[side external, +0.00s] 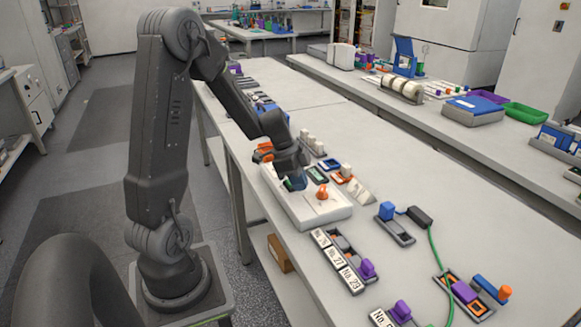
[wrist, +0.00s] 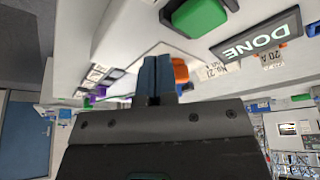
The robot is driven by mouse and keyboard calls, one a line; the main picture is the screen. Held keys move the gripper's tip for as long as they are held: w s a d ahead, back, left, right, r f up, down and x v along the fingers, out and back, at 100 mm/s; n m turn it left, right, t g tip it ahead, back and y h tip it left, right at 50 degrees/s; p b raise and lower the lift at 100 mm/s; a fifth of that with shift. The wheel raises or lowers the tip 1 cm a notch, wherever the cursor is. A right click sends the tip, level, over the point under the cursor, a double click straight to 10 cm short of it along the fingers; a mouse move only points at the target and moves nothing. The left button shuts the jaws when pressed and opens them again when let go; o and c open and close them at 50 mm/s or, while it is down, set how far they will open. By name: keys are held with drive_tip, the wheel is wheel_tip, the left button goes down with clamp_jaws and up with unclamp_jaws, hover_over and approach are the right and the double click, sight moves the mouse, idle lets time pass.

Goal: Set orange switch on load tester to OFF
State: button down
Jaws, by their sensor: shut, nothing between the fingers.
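The load tester (side external: 335,211) is a white box on the bench in the side external view. An orange switch (side external: 322,191) stands up from its top; which setting it is at, I cannot tell. My gripper (side external: 297,184) is over the tester, just left of the switch, and covers part of the top. In the wrist view, the blue fingers of my gripper (wrist: 156,72) are shut with nothing between them. The orange switch (wrist: 181,70) shows right beside them, partly hidden; whether they touch is unclear. A green button (wrist: 198,16) and a "DONE" label (wrist: 258,36) are near.
Numbered labelled holders (side external: 340,262) with a purple piece lie in front of the tester. Small blue, white and orange parts stand behind it. A green cable (side external: 436,262) runs along the bench at right.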

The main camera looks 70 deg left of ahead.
sight(323, 194)
drive_tip(key=shift+w+d+r, duration=0.1)
drive_tip(key=shift+w+d, duration=0.85)
drive_tip(key=shift+w, duration=0.2)
drive_tip(key=shift+s+d+n+t+y, duration=0.1)
drive_tip(key=shift+d+n+t+y, duration=0.1)
drive_tip(key=shift+n, duration=0.5)
drive_tip(key=shift+d+n+t+y, duration=0.1)
drive_tip(key=shift+d+n+y, duration=0.1)
drive_tip(key=shift+n, duration=0.5)
drive_tip(key=shift+d+n, duration=0.15)
drive_tip(key=shift+n, duration=0.35)
drive_tip(key=shift+d+n+y, duration=0.25)
drive_tip(key=shift+n+y, duration=0.2)
drive_tip(key=shift+n, duration=0.55)
drive_tip(key=shift+d+n+y, duration=0.25)
drive_tip(key=shift+n+y, duration=0.2)
drive_tip(key=shift+n, duration=0.55)
drive_tip(key=shift+w+d+n+y, duration=0.25)
drive_tip(key=shift+n+y, duration=0.2)
drive_tip(key=shift+n, duration=0.6)
drive_tip(key=shift+w+d+n+y, duration=0.1)
drive_tip(key=shift+d+n+y, duration=0.25)
drive_tip(key=shift+n, duration=0.7)
drive_tip(key=shift+w+d, duration=0.15)
drive_tip(key=shift+w, duration=0.1)
drive_tip(key=shift+w, duration=0.1)
